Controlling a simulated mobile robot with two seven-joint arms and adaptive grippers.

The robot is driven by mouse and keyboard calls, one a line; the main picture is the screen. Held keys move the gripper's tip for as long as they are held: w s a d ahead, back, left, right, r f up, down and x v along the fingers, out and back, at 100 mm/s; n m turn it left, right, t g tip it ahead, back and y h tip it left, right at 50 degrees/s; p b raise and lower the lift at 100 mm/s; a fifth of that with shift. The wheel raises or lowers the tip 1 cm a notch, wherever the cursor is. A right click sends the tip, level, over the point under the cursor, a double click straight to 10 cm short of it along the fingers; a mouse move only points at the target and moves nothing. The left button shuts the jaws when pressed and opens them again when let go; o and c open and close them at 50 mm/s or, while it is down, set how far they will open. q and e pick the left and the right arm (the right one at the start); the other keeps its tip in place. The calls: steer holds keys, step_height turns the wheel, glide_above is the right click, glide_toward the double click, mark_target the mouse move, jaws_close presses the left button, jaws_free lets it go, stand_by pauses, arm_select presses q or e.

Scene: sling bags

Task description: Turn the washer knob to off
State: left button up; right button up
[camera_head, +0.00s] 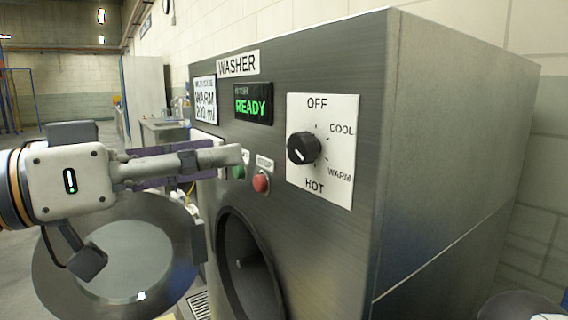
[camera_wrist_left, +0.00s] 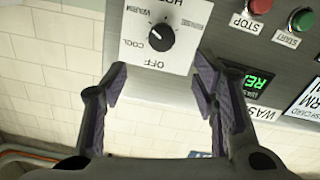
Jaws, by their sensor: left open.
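The black washer knob (camera_head: 304,148) sits on a white dial plate (camera_head: 343,113) on the washer's front panel. OFF is at the top, COOL and WARM are on the right and HOT is at the bottom. A small white mark shows on the knob; its exact heading is hard to tell. My left gripper (camera_head: 218,160) is left of the knob in the head view, apart from it, open and empty. In the left wrist view, upside down, the knob (camera_wrist_left: 161,37) lies ahead of the spread fingers (camera_wrist_left: 162,78). My right gripper is not in view.
The grey washer (camera_head: 455,150) has a green start button (camera_head: 239,172) and a red stop button (camera_head: 261,183) below a display (camera_head: 253,104) reading READY. Its round door (camera_head: 125,260) stands open below my left arm. The space in front of the dial looks clear.

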mark_target(296, 152)
arm_select(q)
steer(key=x, duration=0.3)
steer(key=f+b+x, duration=0.1)
steer(key=x, duration=0.2)
steer(key=b+x, duration=0.1)
steer(key=x, duration=0.3)
steer(key=shift+f, duration=0.15)
steer(key=shift+w+d, duration=0.3)
steer(key=shift+d, duration=0.05)
steer(key=c, duration=1.2)
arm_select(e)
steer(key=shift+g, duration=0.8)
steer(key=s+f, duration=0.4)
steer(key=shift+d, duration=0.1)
